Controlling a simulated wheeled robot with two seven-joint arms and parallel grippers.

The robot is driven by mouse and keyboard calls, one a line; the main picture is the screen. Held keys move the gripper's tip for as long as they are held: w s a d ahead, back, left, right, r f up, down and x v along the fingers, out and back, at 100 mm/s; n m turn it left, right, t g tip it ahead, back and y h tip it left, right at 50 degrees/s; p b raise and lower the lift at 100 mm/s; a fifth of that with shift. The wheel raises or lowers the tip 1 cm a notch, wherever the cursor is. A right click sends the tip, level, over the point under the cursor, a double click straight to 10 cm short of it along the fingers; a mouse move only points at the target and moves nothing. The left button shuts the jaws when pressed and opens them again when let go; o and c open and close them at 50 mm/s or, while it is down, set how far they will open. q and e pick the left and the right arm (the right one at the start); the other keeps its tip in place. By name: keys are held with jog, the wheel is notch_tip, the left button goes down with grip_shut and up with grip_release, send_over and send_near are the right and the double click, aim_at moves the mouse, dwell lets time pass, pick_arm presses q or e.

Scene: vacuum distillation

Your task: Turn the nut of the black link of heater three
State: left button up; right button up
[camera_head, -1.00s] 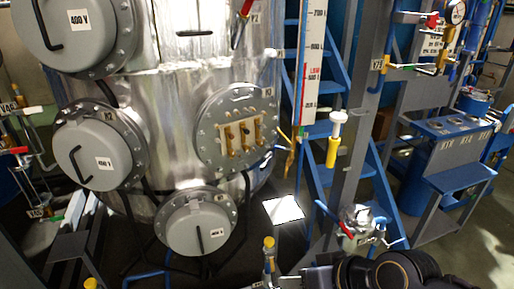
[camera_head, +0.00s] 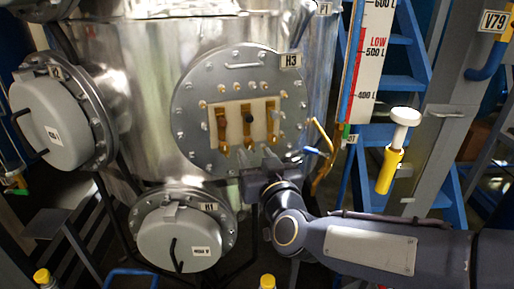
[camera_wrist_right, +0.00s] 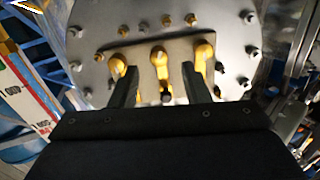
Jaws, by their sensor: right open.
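Heater three is the round grey flange (camera_head: 187,120) labelled H3 in the head view, and its bolted plate (camera_wrist_right: 225,35) fills the top of the right wrist view. Its pale terminal plate (camera_head: 234,130) carries brass links, with a small black piece (camera_head: 248,117) on the middle one. In the wrist view a dark piece (camera_wrist_right: 166,87) shows below the middle brass link (camera_wrist_right: 158,58). I cannot tell the nut apart. My right gripper (camera_head: 259,160) is at the flange's lower edge, below the links. Its open fingers (camera_wrist_right: 159,72) lie either side of the middle link. My left gripper is out of view.
A closed grey cover (camera_head: 178,240) labelled H1 is below, and another cover (camera_head: 50,125) is at the left. A yellow and white handle (camera_head: 390,170), a level scale (camera_head: 370,60) and blue stairs (camera_head: 405,85) stand at the right.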

aim_at(250, 146)
jog(key=x, duration=0.5)
jog(key=shift+w, duration=0.2)
grip_shut()
